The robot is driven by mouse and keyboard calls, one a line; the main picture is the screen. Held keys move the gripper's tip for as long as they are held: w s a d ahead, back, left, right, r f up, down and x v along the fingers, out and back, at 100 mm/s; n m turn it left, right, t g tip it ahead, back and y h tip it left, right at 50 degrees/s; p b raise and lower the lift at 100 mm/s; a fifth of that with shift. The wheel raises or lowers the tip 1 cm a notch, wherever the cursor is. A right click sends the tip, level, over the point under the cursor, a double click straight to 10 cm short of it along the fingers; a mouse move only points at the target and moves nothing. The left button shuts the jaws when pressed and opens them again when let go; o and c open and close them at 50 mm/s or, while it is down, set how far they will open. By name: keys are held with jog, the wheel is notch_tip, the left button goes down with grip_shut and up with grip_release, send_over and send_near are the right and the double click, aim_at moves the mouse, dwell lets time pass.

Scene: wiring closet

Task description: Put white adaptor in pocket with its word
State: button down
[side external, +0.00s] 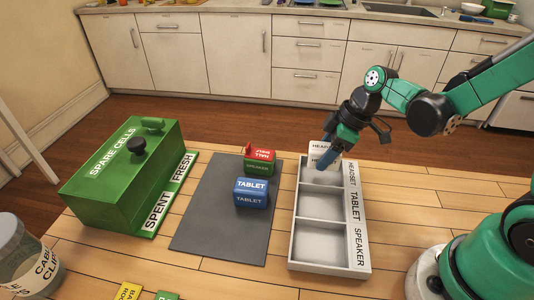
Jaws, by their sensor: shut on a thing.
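My gripper (327,160) points down at the far end of the grey tray (294,235) and is shut on the white adaptor (317,148). The adaptor's visible lettering begins "HEAD"; my fingers cover part of it. It is at the far pocket, beside the word HEADSET on the tray's right rim. I cannot tell whether it touches the pocket floor or hangs just above it. The rim reads HEADSET, TABLET, SPEAKER from far to near. The middle and near pockets are empty.
A blue TABLET adaptor (250,194) and a red-topped adaptor with a green front (259,163) stand on the dark mat (215,225). A green SPARE CELLS box (115,180) is at left. A CABLE CLIPS jar (25,265) stands at the near left corner.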

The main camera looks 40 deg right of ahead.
jog(key=shift+f, duration=1.8)
jog(key=shift+f, duration=0.15)
jog(key=c, duration=0.5)
grip_release()
jog(key=shift+c, duration=0.2)
jog(key=v, duration=1.2)
jog(key=a+m+t+h, duration=0.1)
jog(key=m, duration=0.2)
jog(key=a+r+m+t+h, duration=0.1)
jog(key=a+m, duration=0.1)
jog(key=m, duration=0.1)
jog(key=s+a+m+t+h, duration=0.1)
jog(key=m+t, duration=0.1)
jog(key=m, duration=0.1)
jog(key=shift+a+r, duration=0.25)
jog(key=shift+r, duration=0.05)
